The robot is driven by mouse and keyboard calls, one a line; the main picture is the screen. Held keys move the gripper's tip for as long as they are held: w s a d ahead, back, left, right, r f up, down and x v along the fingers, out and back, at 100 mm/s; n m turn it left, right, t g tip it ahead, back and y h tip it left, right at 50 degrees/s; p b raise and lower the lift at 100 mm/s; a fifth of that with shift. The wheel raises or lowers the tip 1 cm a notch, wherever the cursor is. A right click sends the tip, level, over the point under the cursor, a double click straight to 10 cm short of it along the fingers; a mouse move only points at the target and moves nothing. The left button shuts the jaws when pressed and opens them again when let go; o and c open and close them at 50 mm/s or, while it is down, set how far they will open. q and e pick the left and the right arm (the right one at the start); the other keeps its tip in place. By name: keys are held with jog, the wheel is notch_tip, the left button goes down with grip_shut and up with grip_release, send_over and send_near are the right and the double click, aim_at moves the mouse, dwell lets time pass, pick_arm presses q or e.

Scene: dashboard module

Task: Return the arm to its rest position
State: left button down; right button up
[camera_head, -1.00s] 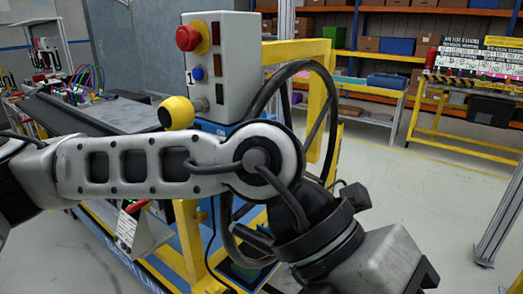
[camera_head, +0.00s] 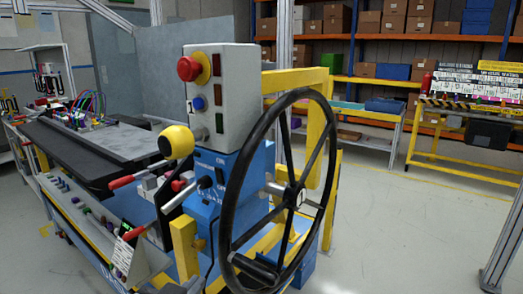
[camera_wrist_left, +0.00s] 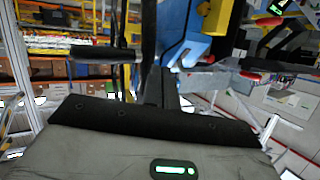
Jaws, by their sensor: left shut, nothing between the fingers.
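My left gripper (camera_wrist_left: 161,82) shows in the left wrist view, with its dark fingers together and nothing between them. Its grey body with a lit green display fills the bottom of that view. The dashboard module stands in front of me, with a large black steering wheel (camera_head: 231,205), a grey control box (camera_head: 231,95) with a red button (camera_head: 187,68), and a yellow-knobbed lever (camera_head: 176,142). My right gripper is not in view.
Red-tipped levers (camera_head: 122,182) and a dark flat top (camera_head: 95,150) lie left of the wheel. A yellow frame (camera_head: 316,110) stands behind it. The floor (camera_head: 410,220) to the right is clear up to a yellow table (camera_head: 460,148) and shelves.

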pick_arm(q)
jog(key=s+a+f+g+y, duration=0.1)
jog(key=s+a+f+g, duration=0.25)
jog(key=s+f, duration=0.3)
jog(key=s+a+f+n+g+y, duration=0.1)
jog(key=s+a+f+g, duration=0.3)
jog(key=s, duration=0.3)
jog(key=s+a+f+g+y, duration=0.1)
jog(key=s+a+f+g, duration=0.15)
jog(key=s+f, duration=0.4)
jog(key=w+d+f+t+h, duration=0.3)
jog(key=w+d+f+t, duration=0.3)
jog(key=f, duration=0.1)
jog(key=shift+w+d+f, duration=0.15)
jog(key=shift+w+d, duration=0.1)
jog(key=shift+w, duration=0.15)
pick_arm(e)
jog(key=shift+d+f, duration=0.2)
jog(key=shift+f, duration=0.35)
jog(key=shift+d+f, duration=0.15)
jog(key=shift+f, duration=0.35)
